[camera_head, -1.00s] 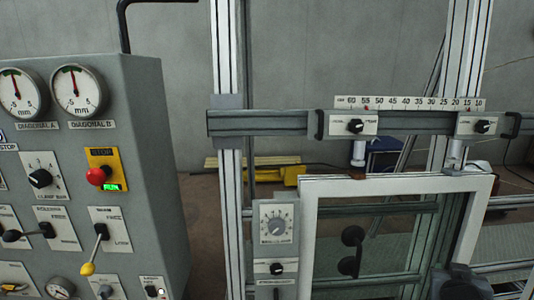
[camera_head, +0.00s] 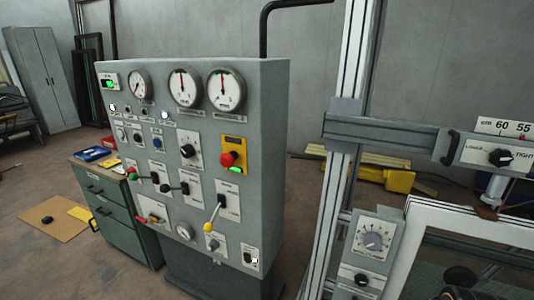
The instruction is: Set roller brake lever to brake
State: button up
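A grey control console (camera_head: 262,110) stands left of centre, its front panel carrying several levers. A yellow-knobbed lever (camera_head: 208,227) points down and slightly left from its plate. A black-knobbed lever (camera_head: 165,188) and a green-knobbed lever (camera_head: 132,174) both point left. A red-handled lever (camera_head: 142,219) sits lower left on the panel. The labels are too small to read, so I cannot tell which lever is the roller brake. My gripper's fingers are not visible; only a dark part, probably of my arm, shows at the bottom right, away from the console.
The panel also has gauges (camera_head: 184,86) and a red stop button (camera_head: 228,159) on a yellow plate. A metal frame with a post (camera_head: 335,190) and a crossbar (camera_head: 400,138) stands to the right. A green drawer cabinet (camera_head: 118,210) stands left; open floor (camera_head: 40,195) lies beyond.

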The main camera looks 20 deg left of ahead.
aim_at(165, 189)
jog(key=u, duration=0.55)
jog(key=k, duration=0.2)
jog(key=u, duration=1.6)
jog(key=i, duration=0.45)
jog(key=u, duration=0.5)
jog(key=i, duration=1.45)
jog(key=z, duration=0.7)
